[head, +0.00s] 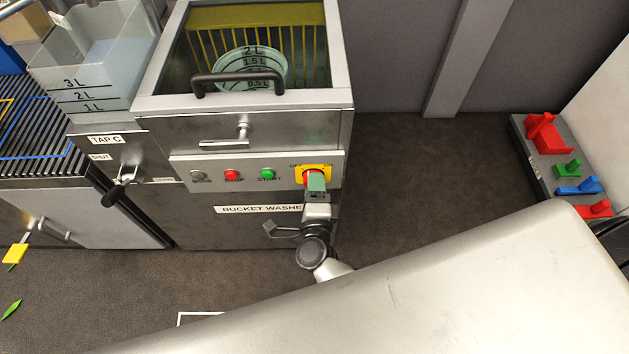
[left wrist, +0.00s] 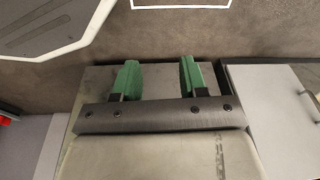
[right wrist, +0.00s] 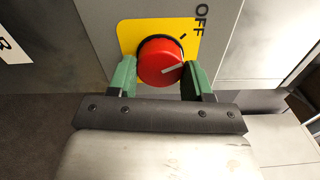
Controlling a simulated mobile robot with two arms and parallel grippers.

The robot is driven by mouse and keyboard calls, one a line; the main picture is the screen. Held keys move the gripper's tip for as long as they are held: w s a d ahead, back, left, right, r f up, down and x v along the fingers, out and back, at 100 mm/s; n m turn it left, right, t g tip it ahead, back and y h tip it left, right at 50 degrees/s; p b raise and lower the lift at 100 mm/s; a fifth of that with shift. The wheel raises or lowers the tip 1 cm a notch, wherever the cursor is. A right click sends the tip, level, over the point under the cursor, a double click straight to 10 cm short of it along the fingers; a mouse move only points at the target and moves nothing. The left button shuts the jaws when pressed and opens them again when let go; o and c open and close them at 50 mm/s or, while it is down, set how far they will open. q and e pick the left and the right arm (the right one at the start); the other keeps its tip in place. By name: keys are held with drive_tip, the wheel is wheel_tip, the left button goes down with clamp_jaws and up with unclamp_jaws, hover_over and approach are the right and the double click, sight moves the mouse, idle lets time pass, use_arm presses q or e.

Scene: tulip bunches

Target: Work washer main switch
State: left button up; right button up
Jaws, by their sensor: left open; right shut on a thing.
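The main switch is a red round knob (right wrist: 160,62) on a yellow plate (right wrist: 128,36) in the right wrist view. Its white line points right and slightly up; the black tick beside the word OFF is higher up. In the head view the yellow plate (head: 325,170) is at the right end of the bucket washer's panel (head: 215,180). My right gripper (head: 317,182) is at the knob, its green fingers closed on the knob's sides and hiding much of it in the head view.
The panel also has a grey button, a red button (head: 232,174) and a green button (head: 268,174). Above it are a drawer handle (head: 229,140) and a black lid handle (head: 238,82). A tap lever (head: 117,188) sticks out at left. Open floor (head: 410,170) lies right of the washer.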

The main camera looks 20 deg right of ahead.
use_arm(q)
drive_tip(key=s+a+f+p, duration=0.1)
drive_tip(key=s+f+p, duration=0.1)
drive_tip(key=s+f, duration=0.4)
drive_tip(key=shift+s+g, duration=0.3)
drive_tip(key=shift+s, duration=0.15)
use_arm(e)
drive_tip(key=shift+n, duration=1.9)
use_arm(q)
drive_tip(key=shift+f, duration=0.1)
use_arm(e)
drive_tip(key=o, duration=0.9)
drive_tip(key=shift+o, duration=0.2)
